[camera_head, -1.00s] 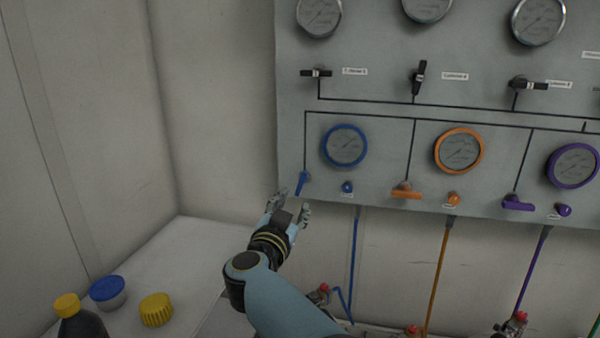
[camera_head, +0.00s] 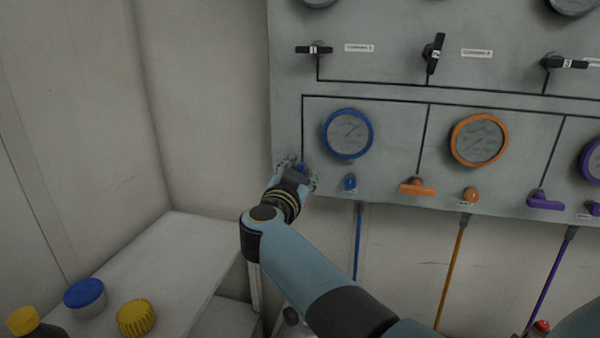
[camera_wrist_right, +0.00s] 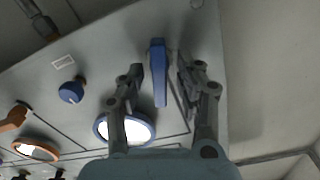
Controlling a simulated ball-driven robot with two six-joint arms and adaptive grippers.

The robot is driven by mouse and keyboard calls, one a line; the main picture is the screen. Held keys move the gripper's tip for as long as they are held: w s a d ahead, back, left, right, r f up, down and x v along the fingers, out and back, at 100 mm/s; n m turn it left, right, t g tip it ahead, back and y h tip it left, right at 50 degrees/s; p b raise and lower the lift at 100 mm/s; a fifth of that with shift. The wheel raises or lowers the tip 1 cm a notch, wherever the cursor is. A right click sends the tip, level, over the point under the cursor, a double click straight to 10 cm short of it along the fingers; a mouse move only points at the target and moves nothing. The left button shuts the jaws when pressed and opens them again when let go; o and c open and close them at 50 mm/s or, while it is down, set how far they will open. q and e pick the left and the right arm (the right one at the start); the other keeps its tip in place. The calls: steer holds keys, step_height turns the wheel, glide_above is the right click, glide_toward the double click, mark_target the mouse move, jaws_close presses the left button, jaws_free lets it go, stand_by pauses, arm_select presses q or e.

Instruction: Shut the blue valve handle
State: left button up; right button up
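The blue valve handle (camera_wrist_right: 159,72) is a flat blue lever on the grey panel. In the head view only a bit of blue (camera_head: 301,167) shows, at the panel's lower left; my gripper hides the rest. My right gripper (camera_head: 303,172) is at the handle. In the right wrist view the open fingers (camera_wrist_right: 160,78) stand on either side of the lever, with gaps visible on both sides. I see no clear contact. My left gripper is not in view.
A blue-rimmed gauge (camera_head: 348,134) and a blue knob (camera_head: 350,183) are right of the gripper. An orange handle (camera_head: 418,187) and a purple handle (camera_head: 545,201) are farther right. A white table (camera_head: 190,265) with a blue-lidded jar (camera_head: 85,294) and a yellow cap (camera_head: 136,317) is lower left.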

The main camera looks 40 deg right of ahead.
steer(key=shift+s, duration=0.1)
steer(key=shift+c, duration=3.2)
jaws_close()
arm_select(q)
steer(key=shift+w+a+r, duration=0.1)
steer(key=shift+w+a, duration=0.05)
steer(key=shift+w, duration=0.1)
